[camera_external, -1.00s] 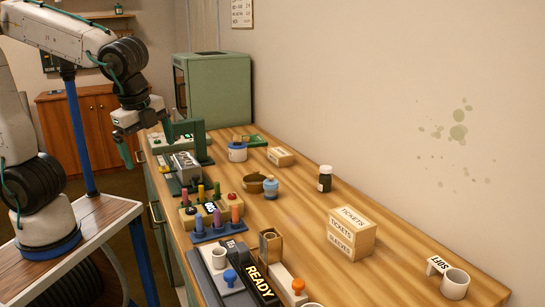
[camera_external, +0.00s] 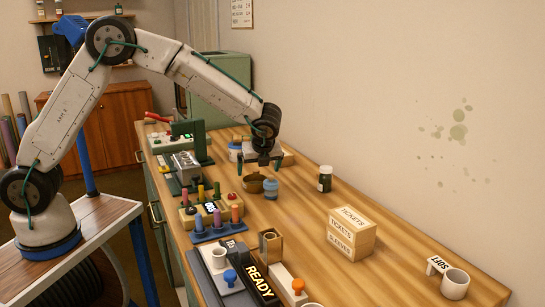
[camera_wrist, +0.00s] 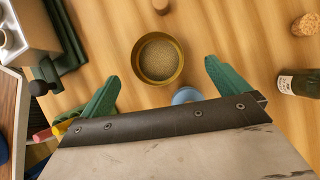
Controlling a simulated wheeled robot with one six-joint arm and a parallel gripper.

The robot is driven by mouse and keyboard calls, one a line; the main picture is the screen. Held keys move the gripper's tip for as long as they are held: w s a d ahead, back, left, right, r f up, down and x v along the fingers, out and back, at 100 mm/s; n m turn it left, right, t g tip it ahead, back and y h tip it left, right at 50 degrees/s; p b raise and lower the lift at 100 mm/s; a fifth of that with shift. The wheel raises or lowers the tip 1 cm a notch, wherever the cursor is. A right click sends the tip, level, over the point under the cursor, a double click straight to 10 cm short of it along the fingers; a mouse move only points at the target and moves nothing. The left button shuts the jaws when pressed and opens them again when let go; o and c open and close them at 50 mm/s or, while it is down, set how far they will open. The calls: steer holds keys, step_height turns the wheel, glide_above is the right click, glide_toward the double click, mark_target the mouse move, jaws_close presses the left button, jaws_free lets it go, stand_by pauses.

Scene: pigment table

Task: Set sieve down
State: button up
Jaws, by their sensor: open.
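A round brass sieve (camera_external: 252,182) rests on the wooden table beside a small blue jar (camera_external: 271,187). In the wrist view the sieve (camera_wrist: 180,75) is seen from above, with a grainy grey-brown inside. My gripper (camera_external: 261,165) is above and just behind the sieve. In the wrist view my gripper (camera_wrist: 162,75) shows its two green fingers spread wide, with the sieve lying between and beyond the fingertips. Nothing is between the fingers in their grasp. Part of the blue jar (camera_wrist: 186,96) shows just behind my gripper's dark edge.
A dark bottle (camera_external: 325,179) stands to the right; stacked ticket boxes (camera_external: 350,240) are nearer. A rack of coloured pegs (camera_external: 216,227) and a grey device (camera_external: 186,165) lie to the left. Bare table lies between the sieve and the ticket boxes.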

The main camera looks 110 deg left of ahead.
mark_target(255, 179)
steer(key=x, duration=0.7)
steer(key=shift+s+d, duration=0.2)
steer(key=c, duration=1.2)
steer(key=shift+o, duration=0.2)
steer(key=shift+r, duration=0.1)
